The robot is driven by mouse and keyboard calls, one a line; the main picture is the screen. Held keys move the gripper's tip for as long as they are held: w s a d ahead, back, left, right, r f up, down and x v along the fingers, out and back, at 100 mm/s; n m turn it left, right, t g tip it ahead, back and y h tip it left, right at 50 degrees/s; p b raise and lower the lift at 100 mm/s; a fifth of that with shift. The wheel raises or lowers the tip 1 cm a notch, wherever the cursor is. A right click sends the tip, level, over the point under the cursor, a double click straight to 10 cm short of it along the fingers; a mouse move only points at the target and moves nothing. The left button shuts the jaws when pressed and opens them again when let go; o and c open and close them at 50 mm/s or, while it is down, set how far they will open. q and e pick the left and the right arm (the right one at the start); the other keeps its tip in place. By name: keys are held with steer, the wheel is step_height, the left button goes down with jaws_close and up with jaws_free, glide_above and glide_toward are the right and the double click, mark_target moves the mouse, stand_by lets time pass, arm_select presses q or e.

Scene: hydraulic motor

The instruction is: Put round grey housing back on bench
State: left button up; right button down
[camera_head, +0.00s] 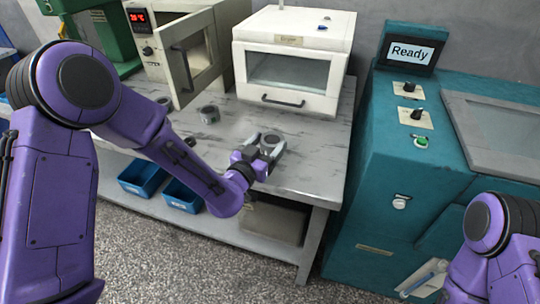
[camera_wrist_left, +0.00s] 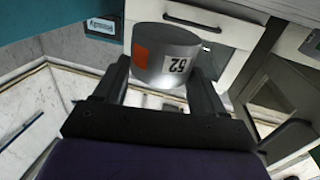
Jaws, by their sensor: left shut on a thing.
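My left gripper (camera_head: 268,146) is shut on a round grey housing (camera_head: 273,141). In the left wrist view the housing (camera_wrist_left: 167,58) sits between the two dark fingers, with an orange patch and a white label reading 52 on its side. In the head view it is over the front right part of the grey bench (camera_head: 316,146). I cannot tell whether it touches the bench top.
A white dryer (camera_head: 291,72) with its door closed stands at the back of the bench. A beige oven (camera_head: 174,50) with its door open is to its left. A teal machine (camera_head: 405,165) reading Ready stands right of the bench. Blue bins (camera_head: 143,177) sit on the lower shelf.

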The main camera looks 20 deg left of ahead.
arm_select(q)
steer(key=f, duration=0.3)
steer(key=shift+w+d+f, duration=0.2)
steer(key=shift+d, duration=0.15)
steer(key=shift+w+f, duration=0.1)
steer(key=shift+f, duration=0.15)
steer(key=shift+f, duration=0.2)
steer(key=o, duration=1.5)
steer(key=shift+c, duration=0.2)
